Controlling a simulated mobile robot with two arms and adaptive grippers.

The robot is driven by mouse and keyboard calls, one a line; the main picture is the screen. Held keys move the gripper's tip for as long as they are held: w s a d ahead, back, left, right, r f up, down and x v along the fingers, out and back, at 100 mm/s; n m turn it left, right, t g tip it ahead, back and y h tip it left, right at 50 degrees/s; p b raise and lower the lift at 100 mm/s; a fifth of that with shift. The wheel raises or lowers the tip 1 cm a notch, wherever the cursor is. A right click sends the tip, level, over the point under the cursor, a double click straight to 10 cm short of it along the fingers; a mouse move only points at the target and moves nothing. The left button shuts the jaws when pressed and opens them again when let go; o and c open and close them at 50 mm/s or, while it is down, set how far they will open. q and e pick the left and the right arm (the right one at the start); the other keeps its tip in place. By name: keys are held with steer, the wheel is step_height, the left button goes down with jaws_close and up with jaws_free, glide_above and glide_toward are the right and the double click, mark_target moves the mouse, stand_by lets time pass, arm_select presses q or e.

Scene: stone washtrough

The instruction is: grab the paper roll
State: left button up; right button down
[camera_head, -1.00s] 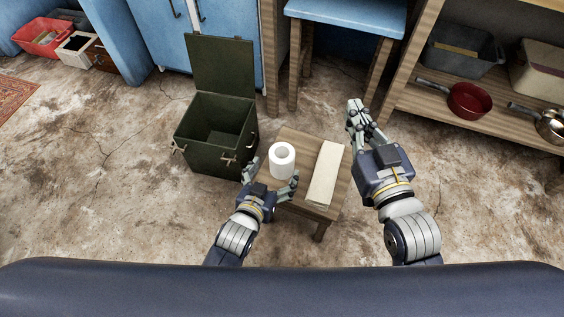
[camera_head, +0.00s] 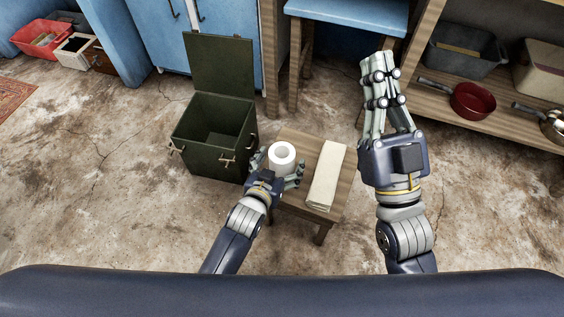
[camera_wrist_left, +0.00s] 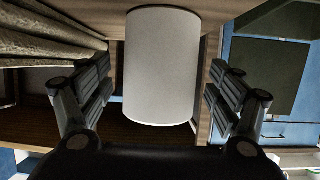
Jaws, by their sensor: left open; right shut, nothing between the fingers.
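The white paper roll (camera_head: 281,154) stands upright on a small wooden table (camera_head: 291,199). In the left wrist view the roll (camera_wrist_left: 162,65) fills the space between the fingers. My left gripper (camera_head: 278,172) is open, with a finger on either side of the roll; gaps show between the fingers and the roll in the wrist view. The roll's lower part is hidden by the gripper in the head view. My right gripper (camera_head: 378,75) is shut and empty, held up to the right of the table.
A folded cream cloth (camera_head: 326,175) lies on the table, right of the roll. A dark green open box (camera_head: 214,135) stands close at the left. A shelf with a red pan (camera_head: 472,100) is at the right. A blue-topped table (camera_head: 346,15) stands behind.

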arm_select(q)
steer(key=shift+x, duration=0.8)
steer(key=c, duration=1.2)
steer(key=shift+o, duration=0.2)
arm_select(e)
steer(key=shift+s+d+r+t+y, duration=0.15)
steer(key=shift+s+r+t+y, duration=0.35)
steer(key=shift+s+r+t, duration=0.55)
arm_select(q)
steer(key=shift+r, duration=0.15)
arm_select(e)
steer(key=shift+r+g, duration=0.15)
steer(key=shift+g, duration=0.1)
